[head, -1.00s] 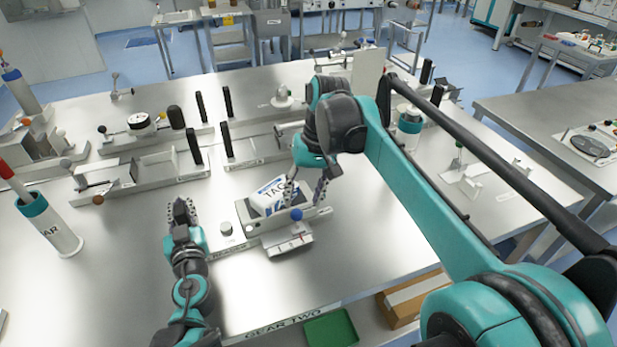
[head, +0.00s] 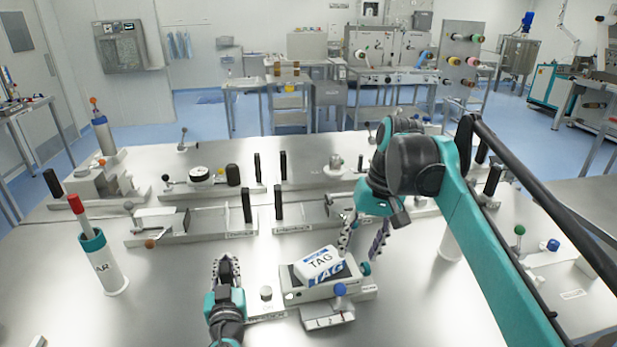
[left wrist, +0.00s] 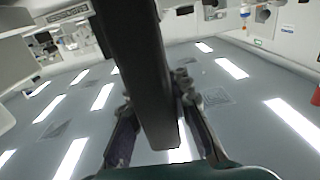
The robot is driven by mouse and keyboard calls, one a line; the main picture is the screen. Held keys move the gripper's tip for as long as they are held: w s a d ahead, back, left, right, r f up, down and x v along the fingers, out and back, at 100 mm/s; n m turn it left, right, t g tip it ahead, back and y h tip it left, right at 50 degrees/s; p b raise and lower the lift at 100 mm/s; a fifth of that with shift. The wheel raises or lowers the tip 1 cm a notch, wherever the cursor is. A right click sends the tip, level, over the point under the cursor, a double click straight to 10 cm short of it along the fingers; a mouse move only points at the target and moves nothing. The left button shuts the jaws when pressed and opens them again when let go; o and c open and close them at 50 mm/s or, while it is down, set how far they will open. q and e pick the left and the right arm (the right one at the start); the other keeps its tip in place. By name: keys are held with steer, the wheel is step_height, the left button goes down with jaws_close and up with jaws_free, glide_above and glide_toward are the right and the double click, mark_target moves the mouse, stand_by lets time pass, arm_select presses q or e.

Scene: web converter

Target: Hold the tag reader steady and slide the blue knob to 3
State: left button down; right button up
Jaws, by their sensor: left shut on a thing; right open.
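The tag reader (head: 319,265), a white block marked TAG, sits on a grey fixture at the front middle of the table. The blue knob (head: 340,290) stands at its front edge, above a small plate (head: 327,318) numbered from 1; I cannot read exactly which number it is at. My right gripper (head: 360,252) is open, its fingers apart just behind and right of the reader. My left gripper (head: 228,270) is left of the reader, apart from it, fingers upward. In the left wrist view a dark bar (left wrist: 138,70) runs between its fingers; I cannot identify it.
A white cup (head: 101,265) with a red-topped stick is at the left. Rail fixtures with black handles (head: 247,206) line the table behind.

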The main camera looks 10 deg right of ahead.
arm_select(q)
steer(key=shift+w+a+r, duration=0.1)
steer(key=shift+r, duration=0.15)
steer(key=c, duration=1.3)
jaws_free()
steer(key=s, duration=1.2)
steer(key=shift+s+d, duration=0.1)
steer(key=shift+d, duration=0.3)
